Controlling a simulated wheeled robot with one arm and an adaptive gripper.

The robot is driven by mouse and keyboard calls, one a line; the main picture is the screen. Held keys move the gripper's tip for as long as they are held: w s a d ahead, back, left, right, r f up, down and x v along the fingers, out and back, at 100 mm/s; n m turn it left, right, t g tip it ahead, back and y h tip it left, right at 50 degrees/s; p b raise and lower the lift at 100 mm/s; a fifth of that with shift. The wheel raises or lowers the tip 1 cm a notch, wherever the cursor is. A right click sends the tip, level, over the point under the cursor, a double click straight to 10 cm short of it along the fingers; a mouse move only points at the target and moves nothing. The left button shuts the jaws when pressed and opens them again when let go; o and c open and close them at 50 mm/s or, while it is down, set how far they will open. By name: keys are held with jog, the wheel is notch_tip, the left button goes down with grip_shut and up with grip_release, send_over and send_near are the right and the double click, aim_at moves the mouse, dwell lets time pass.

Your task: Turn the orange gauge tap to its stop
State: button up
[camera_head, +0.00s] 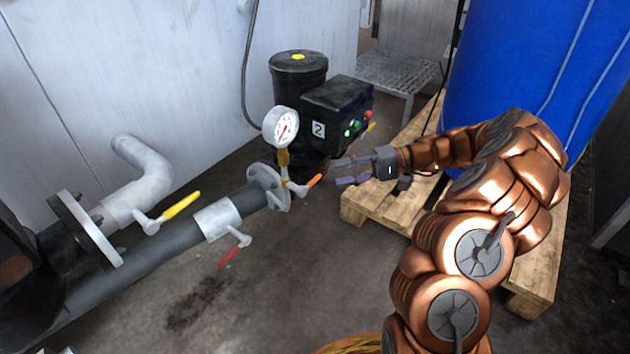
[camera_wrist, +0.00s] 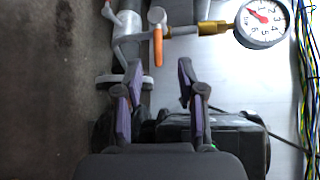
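The orange gauge tap (camera_head: 309,185) sits on the pipe fitting below the round white gauge (camera_head: 284,127). Its orange lever points up and to the right in the head view. In the wrist view the orange lever (camera_wrist: 158,48) hangs straight down from its grey pivot, beyond the fingertips, and the gauge (camera_wrist: 262,22) is at the upper right. My gripper (camera_head: 340,172) is just right of the lever, apart from it. In the wrist view my gripper (camera_wrist: 159,75) has its two fingers spread, with nothing between them.
A yellow lever (camera_head: 181,206) and a red lever (camera_head: 232,254) are on the pipes to the left. A black pump with a control box (camera_head: 338,108) stands behind the tap. A wooden pallet (camera_head: 378,206) carrying a blue barrel (camera_head: 535,60) is at right.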

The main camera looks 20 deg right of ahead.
aim_at(315, 178)
jog(key=a+b, duration=0.1)
jog(key=a, duration=0.1)
jog(key=w+a+f+b, duration=0.1)
jog(key=a, duration=0.1)
jog(key=a+b, duration=0.1)
jog(key=a, duration=0.2)
jog(key=shift+w+f, duration=0.15)
jog(key=shift+f, duration=0.1)
grip_shut()
dwell(0.3)
dwell(0.3)
